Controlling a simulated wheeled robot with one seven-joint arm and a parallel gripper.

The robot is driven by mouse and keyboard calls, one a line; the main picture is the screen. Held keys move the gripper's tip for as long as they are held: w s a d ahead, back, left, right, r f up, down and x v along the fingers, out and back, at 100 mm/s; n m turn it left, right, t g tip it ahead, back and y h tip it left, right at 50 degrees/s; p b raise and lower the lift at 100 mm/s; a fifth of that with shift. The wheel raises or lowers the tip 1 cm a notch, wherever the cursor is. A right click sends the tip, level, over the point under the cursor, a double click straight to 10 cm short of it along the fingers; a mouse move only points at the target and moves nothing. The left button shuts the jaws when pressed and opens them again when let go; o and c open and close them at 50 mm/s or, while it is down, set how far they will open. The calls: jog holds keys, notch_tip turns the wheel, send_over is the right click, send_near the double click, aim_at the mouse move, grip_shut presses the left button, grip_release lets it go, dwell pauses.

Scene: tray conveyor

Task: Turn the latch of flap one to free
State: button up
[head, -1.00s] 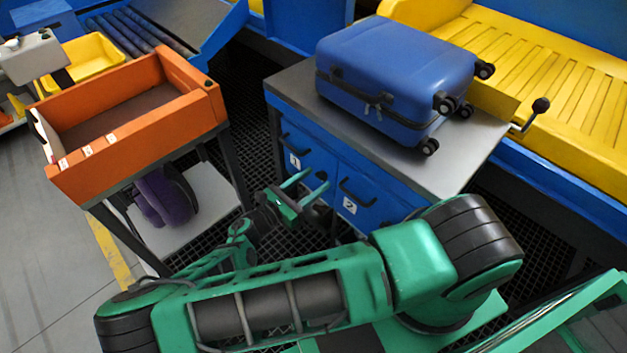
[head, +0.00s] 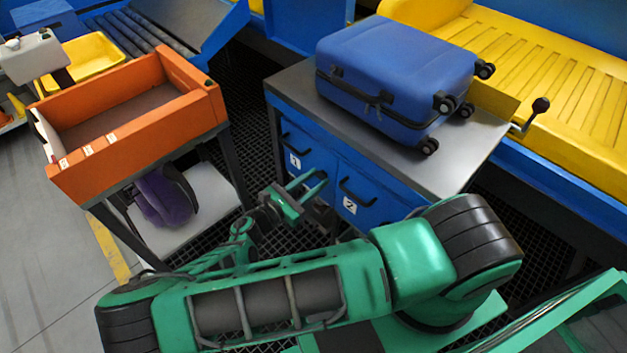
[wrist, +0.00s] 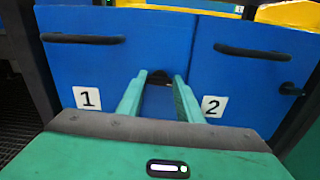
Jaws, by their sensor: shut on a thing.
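Flap one (wrist: 100,62) is a blue door with a black bar handle (wrist: 83,39) and a white label "1". It looks closed. Its dark latch (wrist: 159,77) shows near the flap's right edge, between my fingertips. My gripper (wrist: 160,78) is shut on this latch, with one green finger on each side. The fingers hide part of the latch, so its exact angle is hard to read. In the head view my gripper (head: 321,177) reaches the cabinet front just right of the label "1" (head: 295,160).
Flap two (wrist: 240,75) is closed to the right, with its own handle and dark latch (wrist: 290,89). A blue suitcase (head: 385,75) lies on the cabinet's metal top (head: 470,165). An orange tray (head: 130,150) on a stand is at left. Open grating floor lies between.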

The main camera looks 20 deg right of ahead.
jog(key=m, duration=0.8)
jog(key=shift+f+m, duration=0.1)
jog(key=shift+m, duration=0.2)
jog(key=m, duration=0.4)
jog(key=shift+s+f+m, duration=0.1)
jog(key=shift+f+m, duration=0.05)
jog(key=shift+m, duration=2.15)
jog(key=o, duration=1.1)
